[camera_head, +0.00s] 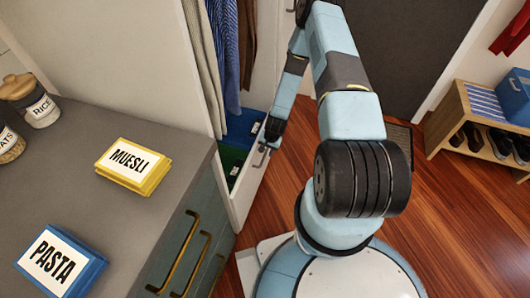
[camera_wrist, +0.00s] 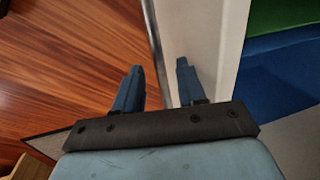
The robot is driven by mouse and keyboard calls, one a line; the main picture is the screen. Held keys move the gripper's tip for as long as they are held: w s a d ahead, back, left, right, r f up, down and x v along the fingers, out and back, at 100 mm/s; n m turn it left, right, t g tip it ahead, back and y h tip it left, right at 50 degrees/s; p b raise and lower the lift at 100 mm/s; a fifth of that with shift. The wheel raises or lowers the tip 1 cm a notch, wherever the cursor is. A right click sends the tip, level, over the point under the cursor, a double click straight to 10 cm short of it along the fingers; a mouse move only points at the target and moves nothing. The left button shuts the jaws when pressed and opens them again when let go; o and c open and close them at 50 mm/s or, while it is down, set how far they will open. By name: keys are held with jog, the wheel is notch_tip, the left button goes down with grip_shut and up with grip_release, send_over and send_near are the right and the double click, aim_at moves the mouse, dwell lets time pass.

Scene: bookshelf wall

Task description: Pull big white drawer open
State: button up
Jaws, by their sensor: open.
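The big white drawer (camera_head: 243,198) is at the bottom of the white wardrobe. It stands partly open, with blue and green contents showing inside. Its white front (camera_wrist: 205,40) also shows in the wrist view, with a thin grey bar, apparently the handle (camera_wrist: 152,42), along its left side. My gripper (camera_head: 267,143) is at the drawer front, beside the handle. In the wrist view my gripper (camera_wrist: 158,85) is open, one blue finger left of the bar and the other over the white front. Contact with the handle cannot be told.
A grey counter (camera_head: 140,215) with yellow-handled drawers stands at left, close to the white drawer. Clothes hang in the wardrobe above it. A wooden shoe bench (camera_head: 460,160) stands at right. The wooden floor (camera_head: 440,230) between is mostly clear.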

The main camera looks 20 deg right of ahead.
jog(key=shift+w+a+f, duration=0.1)
jog(key=shift+f, duration=0.6)
grip_shut()
